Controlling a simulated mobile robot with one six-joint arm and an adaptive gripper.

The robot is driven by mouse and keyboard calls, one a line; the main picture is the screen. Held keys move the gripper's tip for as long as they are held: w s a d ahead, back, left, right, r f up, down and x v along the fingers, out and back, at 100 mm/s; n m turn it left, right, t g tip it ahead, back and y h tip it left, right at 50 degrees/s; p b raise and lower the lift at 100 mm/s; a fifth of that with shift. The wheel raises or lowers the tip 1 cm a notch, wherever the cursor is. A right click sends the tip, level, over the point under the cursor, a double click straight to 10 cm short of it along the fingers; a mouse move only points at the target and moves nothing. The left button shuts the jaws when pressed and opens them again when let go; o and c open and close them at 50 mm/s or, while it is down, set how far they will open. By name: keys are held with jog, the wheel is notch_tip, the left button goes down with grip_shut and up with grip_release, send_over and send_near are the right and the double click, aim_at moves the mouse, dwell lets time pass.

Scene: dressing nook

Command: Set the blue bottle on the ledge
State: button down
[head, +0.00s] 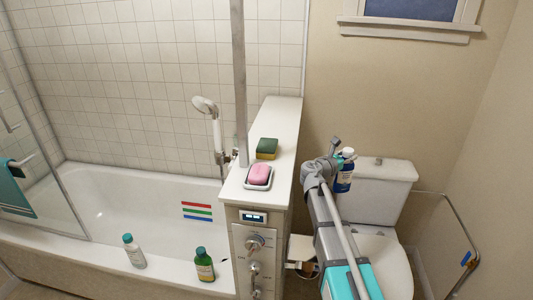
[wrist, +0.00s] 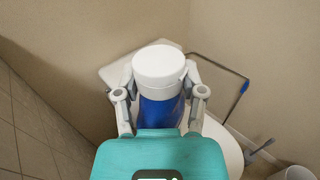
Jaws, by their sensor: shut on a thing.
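The blue bottle (head: 345,177), with a white cap, is upright in front of the toilet tank in the head view. In the wrist view the blue bottle (wrist: 160,112) stands between the fingers, its white cap towards the camera. My gripper (head: 336,166) is shut on it, and the gripper (wrist: 160,100) shows a finger on each side. The bottle's lower part is hidden, so I cannot tell whether it touches anything below. The white ledge (head: 284,119) tops the low wall left of my gripper.
A green and yellow sponge (head: 267,148) and a pink soap (head: 260,174) on a dish sit on the ledge. A metal post (head: 240,80) rises at its left side. Two bottles, one white (head: 134,252) and one green (head: 204,265), stand on the tub rim. The ledge's far end is clear.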

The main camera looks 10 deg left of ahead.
jog(key=shift+w+a+r+y+p, duration=0.15)
jog(key=shift+a+r+y+p, duration=0.15)
jog(key=shift+r+p, duration=0.4)
jog(key=s+a+r+n+t+y+p, duration=0.1)
jog(key=a+r+n+y+p, duration=0.3)
jog(key=r+p, duration=0.6)
jog(key=s+a+r+n+t+y+p, duration=0.1)
jog(key=a+r+n+y+p, duration=0.4)
jog(key=a+r+y+p, duration=0.4)
jog(key=s+a+r+n+t+y+p, duration=0.1)
jog(key=a+r+n+y+p, duration=0.4)
jog(key=a+r+p, duration=0.3)
notch_tip(320, 180, up, 3)
jog(key=y+p, duration=0.1)
jog(key=p, duration=0.2)
jog(key=shift+t+y, duration=0.3)
jog(key=shift+y, duration=0.1)
jog(key=shift+w, duration=0.1)
jog(key=w+a+f+b, duration=0.5)
jog(key=w+f+b, duration=0.4)
jog(key=w, duration=0.2)
jog(key=shift+w+a, duration=0.35)
jog(key=shift+w, duration=0.05)
